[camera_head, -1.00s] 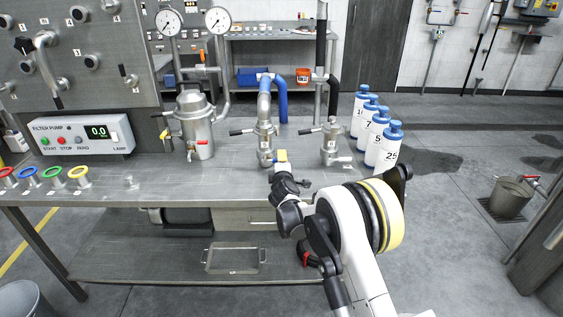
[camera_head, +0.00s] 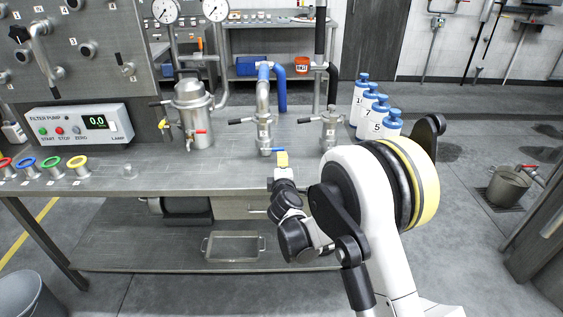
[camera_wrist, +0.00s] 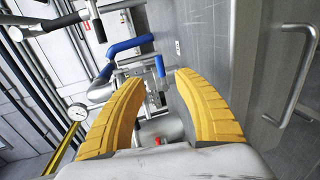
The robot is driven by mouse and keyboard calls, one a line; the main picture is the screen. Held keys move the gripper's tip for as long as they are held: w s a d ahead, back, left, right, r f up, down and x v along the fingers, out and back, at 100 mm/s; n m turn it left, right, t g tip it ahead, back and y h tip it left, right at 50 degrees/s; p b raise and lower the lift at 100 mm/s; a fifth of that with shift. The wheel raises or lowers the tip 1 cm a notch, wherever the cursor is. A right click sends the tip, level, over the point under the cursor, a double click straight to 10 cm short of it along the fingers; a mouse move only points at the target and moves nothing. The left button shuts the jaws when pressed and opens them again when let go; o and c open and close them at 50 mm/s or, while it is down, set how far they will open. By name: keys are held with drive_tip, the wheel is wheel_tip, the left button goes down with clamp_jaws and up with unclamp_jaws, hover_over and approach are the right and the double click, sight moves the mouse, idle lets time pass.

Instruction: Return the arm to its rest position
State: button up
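My gripper (camera_head: 282,159) is at the front edge of the steel bench (camera_head: 110,184), in front of the pipe valve with the blue hose. My arm is bent, with the large white and yellow joint raised at the right of the head view, hiding part of the bench's right end.
The bench carries a filter pump box (camera_head: 80,124), a steel vessel (camera_head: 193,112), two pipe valves (camera_head: 263,132) and blue-capped bottles (camera_head: 375,113) close behind my arm. A tray (camera_head: 233,247) lies on the lower shelf. A bucket (camera_head: 508,186) stands at right; open floor lies between.

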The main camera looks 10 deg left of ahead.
drive_tip(key=shift+w+d+r, duration=0.1)
drive_tip(key=shift+d+r, duration=0.15)
drive_tip(key=s+d+r+m+g+h, duration=0.1)
drive_tip(key=s+d+r+m+h, duration=0.1)
drive_tip(key=s+d+r+m, duration=0.45)
drive_tip(key=s+d+r+m+g+h, duration=0.1)
drive_tip(key=d+r+g, duration=0.15)
drive_tip(key=d, duration=0.75)
drive_tip(key=s+d+r+m+h, duration=0.2)
drive_tip(key=s+d+r+m, duration=0.25)
drive_tip(key=d, duration=0.35)
drive_tip(key=s+d+f+m+g, duration=0.1)
drive_tip(key=s+d+m, duration=0.2)
drive_tip(key=s, duration=0.6)
drive_tip(key=s+d+f+m+g, duration=0.1)
drive_tip(key=s+d+m+g, duration=0.1)
drive_tip(key=s, duration=0.7)
drive_tip(key=s+d+f+m+g+y, duration=0.1)
drive_tip(key=s+d, duration=0.4)
drive_tip(key=s, duration=0.5)
drive_tip(key=m+g, duration=0.1)
drive_tip(key=m, duration=0.1)
drive_tip(key=shift+m, duration=0.3)
drive_tip(key=shift+w, duration=0.15)
drive_tip(key=shift+c, duration=0.2)
